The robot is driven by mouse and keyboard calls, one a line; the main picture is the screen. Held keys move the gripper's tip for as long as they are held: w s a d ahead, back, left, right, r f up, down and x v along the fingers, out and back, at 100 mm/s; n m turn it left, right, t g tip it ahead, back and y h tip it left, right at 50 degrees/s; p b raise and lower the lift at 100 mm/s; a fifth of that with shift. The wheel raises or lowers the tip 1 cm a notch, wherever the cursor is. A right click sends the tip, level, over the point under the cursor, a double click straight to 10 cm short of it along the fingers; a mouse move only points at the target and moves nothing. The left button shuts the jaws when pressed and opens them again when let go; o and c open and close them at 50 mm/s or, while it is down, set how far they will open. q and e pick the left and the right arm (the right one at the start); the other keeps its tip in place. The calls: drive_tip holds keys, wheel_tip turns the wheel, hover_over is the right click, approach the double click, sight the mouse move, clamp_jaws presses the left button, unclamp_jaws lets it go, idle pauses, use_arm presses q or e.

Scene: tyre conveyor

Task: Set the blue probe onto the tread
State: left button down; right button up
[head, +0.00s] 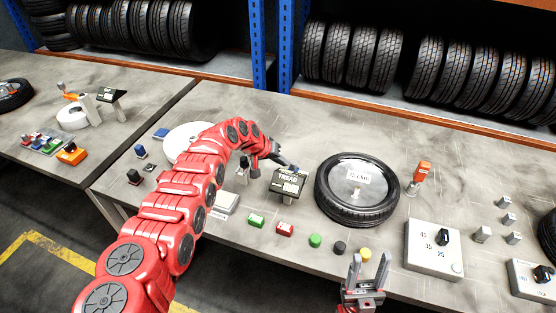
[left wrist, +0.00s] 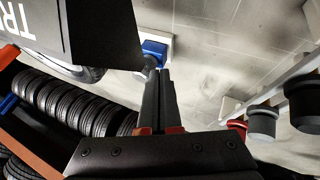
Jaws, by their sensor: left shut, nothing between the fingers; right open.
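A black tyre (head: 332,206) lies flat on the table around a pale labelled wheel. A dark stand marked TREAD (head: 288,182) stands to its left. My left gripper (head: 289,164) is shut and empty, with its fingertips close above the stand. In the left wrist view its closed fingers (left wrist: 160,75) point at a blue block (left wrist: 153,50) on a white base, just beyond the tips. I cannot tell whether that block is the blue probe, or whether the tips touch it. My right gripper (head: 370,260) is open and empty at the table's front edge.
A green block (head: 256,220), a red block (head: 285,229) and several coloured buttons line the front. A dial box (head: 434,250) is at the right and an orange-topped tool (head: 421,173) right of the tyre. A white disc (head: 180,145) lies behind my left arm. Racked tyres (head: 355,55) fill the back.

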sight(294, 165)
use_arm(q)
drive_tip(key=shift+d+r, duration=0.1)
drive_tip(key=shift+d, duration=0.05)
drive_tip(key=d+p, duration=0.1)
drive_tip(key=s+d+p, duration=0.1)
drive_tip(key=d, duration=0.1)
idle(0.4)
